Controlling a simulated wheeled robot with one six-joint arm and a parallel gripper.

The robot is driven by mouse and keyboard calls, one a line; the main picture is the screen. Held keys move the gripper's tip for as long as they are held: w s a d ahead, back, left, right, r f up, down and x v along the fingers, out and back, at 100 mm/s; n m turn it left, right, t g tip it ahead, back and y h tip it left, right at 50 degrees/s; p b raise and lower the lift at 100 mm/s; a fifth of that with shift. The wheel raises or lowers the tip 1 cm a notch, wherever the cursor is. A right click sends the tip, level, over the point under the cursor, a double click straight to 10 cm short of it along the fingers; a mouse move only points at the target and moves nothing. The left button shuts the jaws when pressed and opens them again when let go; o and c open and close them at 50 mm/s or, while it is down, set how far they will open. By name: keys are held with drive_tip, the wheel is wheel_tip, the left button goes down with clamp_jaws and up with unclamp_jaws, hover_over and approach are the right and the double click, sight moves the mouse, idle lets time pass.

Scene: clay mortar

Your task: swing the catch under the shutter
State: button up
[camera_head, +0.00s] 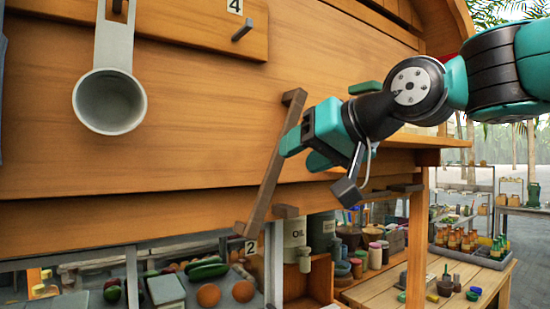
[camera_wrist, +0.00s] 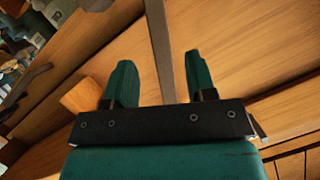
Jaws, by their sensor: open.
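A long grey-brown bar (camera_head: 268,172), which looks like the catch, slants across the front of the wooden shutter panel (camera_head: 180,125), its top end leaning right. A short brown block (camera_head: 286,211) sits beside its lower end. My gripper (camera_head: 302,151) is at the bar's upper half, coming from the right. In the wrist view my gripper (camera_wrist: 161,72) is open, and the bar (camera_wrist: 161,45) runs between its two teal fingers, with a visible gap on each side. The black palm edge hides the rest of the bar there.
A grey ladle (camera_head: 108,100) hangs at upper left near a peg (camera_head: 242,31) by a "4" label. Below the panel is a counter with vegetables and an oil tin (camera_head: 294,238). A wooden shelf (camera_head: 430,142) sticks out at right.

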sight(277, 167)
drive_tip(key=p+x, duration=0.2)
drive_tip(key=x, duration=0.5)
drive_tip(key=shift+w+a, duration=0.1)
drive_tip(key=shift+w, duration=0.05)
clamp_jaws()
